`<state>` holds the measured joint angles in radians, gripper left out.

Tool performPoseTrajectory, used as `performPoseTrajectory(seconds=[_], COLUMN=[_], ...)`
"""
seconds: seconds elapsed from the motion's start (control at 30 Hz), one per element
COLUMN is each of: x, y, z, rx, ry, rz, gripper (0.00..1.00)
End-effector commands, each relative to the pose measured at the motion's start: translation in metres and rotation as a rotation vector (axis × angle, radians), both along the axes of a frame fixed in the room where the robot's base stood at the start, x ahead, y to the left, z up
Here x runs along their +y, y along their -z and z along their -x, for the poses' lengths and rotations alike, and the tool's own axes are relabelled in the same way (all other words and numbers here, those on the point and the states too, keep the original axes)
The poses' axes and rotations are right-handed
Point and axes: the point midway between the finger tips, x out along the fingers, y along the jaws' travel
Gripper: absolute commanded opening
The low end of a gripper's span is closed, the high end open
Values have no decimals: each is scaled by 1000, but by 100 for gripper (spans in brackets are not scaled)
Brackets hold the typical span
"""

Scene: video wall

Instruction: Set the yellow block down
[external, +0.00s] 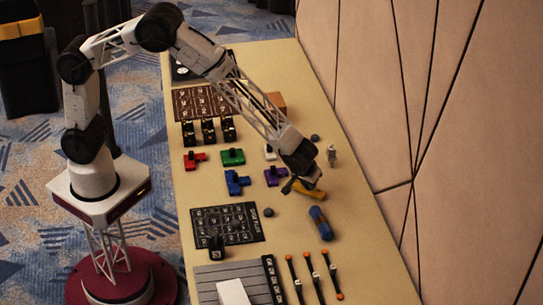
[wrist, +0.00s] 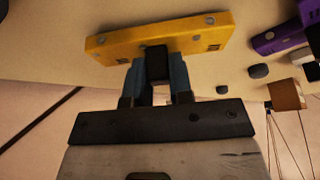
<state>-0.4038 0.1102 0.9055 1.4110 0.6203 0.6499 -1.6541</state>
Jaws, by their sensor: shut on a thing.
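The yellow block (wrist: 195,30) is a flat, long piece that shows in the upper middle of the wrist view, tilted a little. My gripper (wrist: 157,66) is shut on a dark part at the middle of it. In the external view the yellow block (external: 312,193) is at the tip of my gripper (external: 299,185), over the right side of the table. I cannot tell whether the block touches the table top.
On the table (external: 345,265), a blue cylinder (external: 320,223) lies near the yellow block. A purple block (external: 276,176), a blue block (external: 237,182), a green block (external: 232,157) and a red block (external: 194,160) lie left of it.

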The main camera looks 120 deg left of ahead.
Motion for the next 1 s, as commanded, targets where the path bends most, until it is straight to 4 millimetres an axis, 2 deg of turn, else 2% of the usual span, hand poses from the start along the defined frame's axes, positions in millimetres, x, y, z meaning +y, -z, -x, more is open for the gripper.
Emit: performPoseTrajectory(seconds=[0.5, 0.53, 0.7, 1.0], x=[0, 0, 0, 0], y=[7, 7, 7, 6], z=[0, 0, 0, 0], rx=[0, 0, 0, 0], ry=[0, 0, -1, -1], rz=[0, 0, 0, 0], gripper=[0, 22, 46, 46])
